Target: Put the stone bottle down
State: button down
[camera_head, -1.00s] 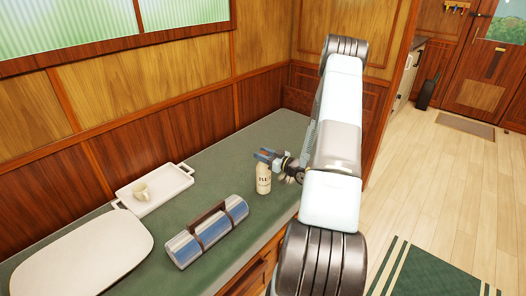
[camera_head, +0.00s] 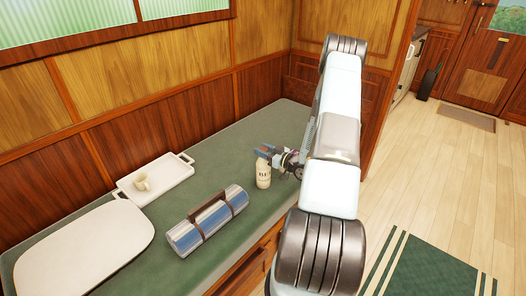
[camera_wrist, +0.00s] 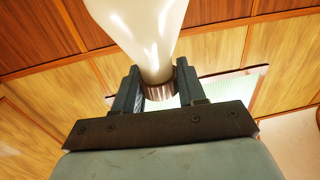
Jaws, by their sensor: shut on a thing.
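The stone bottle (camera_head: 263,174) is cream with dark lettering and stands roughly upright over the front part of the green top in the head view. My gripper (camera_head: 267,152) is at its upper end, with the arm reaching in from the right. In the wrist view the bottle's pale, glossy body (camera_wrist: 140,25) fills the top. Its narrow end with a brown ribbed band sits between the two dark fingers of my gripper (camera_wrist: 158,88), which are shut on it. I cannot tell whether the bottle's base touches the green top.
Bare green shows behind the bottle, up to the wooden wall (camera_head: 190,110).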

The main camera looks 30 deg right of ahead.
jog(key=shift+f, duration=0.15)
jog(key=c, duration=0.6)
grip_release()
jog(key=shift+o, duration=0.2)
jog(key=v, duration=1.3)
jog(key=shift+s+d, duration=0.15)
jog(key=shift+s, duration=0.2)
grip_shut()
dwell(0.9)
